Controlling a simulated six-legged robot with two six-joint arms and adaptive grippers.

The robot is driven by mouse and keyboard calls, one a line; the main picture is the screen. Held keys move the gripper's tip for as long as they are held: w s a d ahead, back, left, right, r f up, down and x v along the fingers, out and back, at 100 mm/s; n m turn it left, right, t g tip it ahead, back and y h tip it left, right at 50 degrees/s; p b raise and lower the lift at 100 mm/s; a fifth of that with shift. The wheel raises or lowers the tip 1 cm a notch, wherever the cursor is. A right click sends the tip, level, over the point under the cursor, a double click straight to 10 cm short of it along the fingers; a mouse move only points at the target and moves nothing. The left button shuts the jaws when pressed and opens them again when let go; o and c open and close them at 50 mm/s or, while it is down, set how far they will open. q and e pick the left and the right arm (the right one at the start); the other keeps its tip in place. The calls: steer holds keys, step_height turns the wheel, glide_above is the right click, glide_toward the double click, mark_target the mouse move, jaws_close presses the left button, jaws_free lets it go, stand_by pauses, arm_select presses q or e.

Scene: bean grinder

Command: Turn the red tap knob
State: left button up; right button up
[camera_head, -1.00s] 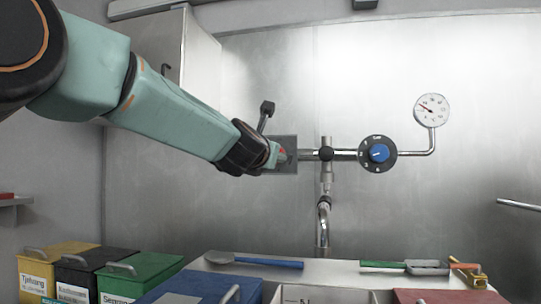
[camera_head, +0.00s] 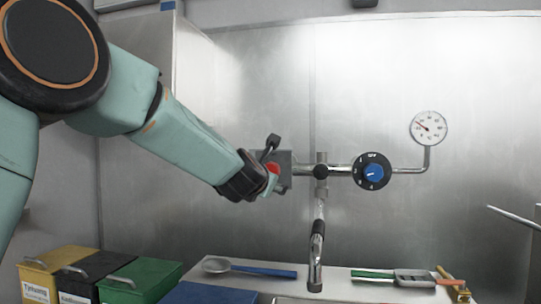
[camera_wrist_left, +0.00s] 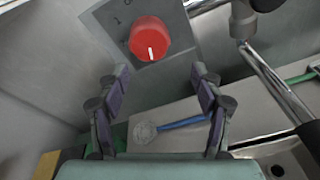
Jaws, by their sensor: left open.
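The red tap knob (camera_head: 273,169) sits on a grey plate on the pipework in the head view, partly hidden by my left gripper. In the left wrist view the knob (camera_wrist_left: 149,38) is round with a white pointer line, on a grey plate (camera_wrist_left: 181,30) with number marks. My left gripper (camera_wrist_left: 160,75) is open and empty, its two fingers apart below the knob in the picture. The knob lies beyond the fingertips, and I see no contact. In the head view the left gripper (camera_head: 270,184) is just below and left of the knob. My right gripper is not in view.
A black dial with a blue knob (camera_head: 374,173) and a round gauge (camera_head: 428,128) are to the right. A tap spout (camera_head: 317,245) hangs below the pipe. Lidded bins (camera_head: 140,281) stand lower left. A blue-handled spoon (camera_head: 263,271) lies on the counter.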

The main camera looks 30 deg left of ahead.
mark_target(270, 170)
arm_select(q)
steer(key=s+r+m+t+p, duration=0.25)
steer(key=m+p, duration=1.25)
steer(key=m, duration=1.7)
steer(key=shift+p+x, duration=0.7)
steer(key=shift+x, duration=2.65)
steer(key=shift+d+f, duration=0.15)
steer(key=shift+d, duration=0.05)
steer(key=shift+w, duration=0.1)
